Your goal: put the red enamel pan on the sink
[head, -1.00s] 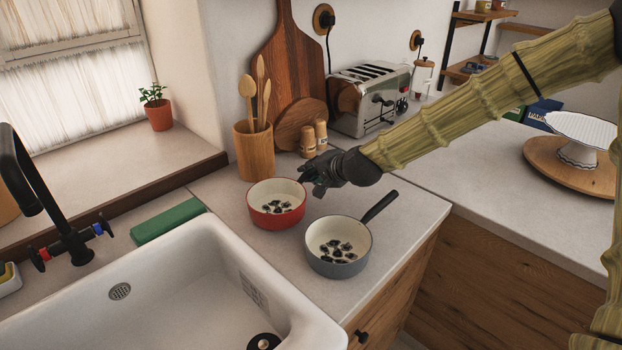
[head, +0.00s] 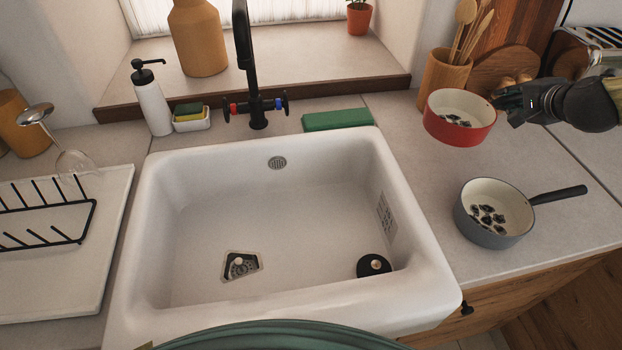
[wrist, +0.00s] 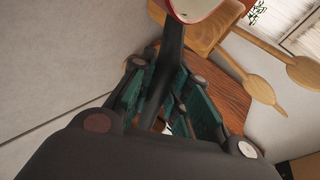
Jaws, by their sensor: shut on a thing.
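The red enamel pan (head: 432,122), white inside with several dark bits in it, is at the right in the head view, in front of the wooden utensil pot. It seems raised slightly off the counter, roughly level. My gripper (head: 508,97) is at its right side, shut on its handle. In the wrist view the dark handle (wrist: 170,62) runs between my green-padded fingers (wrist: 160,95), and part of the pan (wrist: 196,10) shows at the top. The white sink (head: 410,205) fills the middle of the head view, left of the pan; its basin holds a dark plug.
A grey pan (head: 482,228) with dark bits stands on the counter right of the sink, handle pointing right. A black tap (head: 243,60) rises behind the sink. A green block (head: 338,119) lies behind its right rim. A dish rack (head: 45,225) is at the left.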

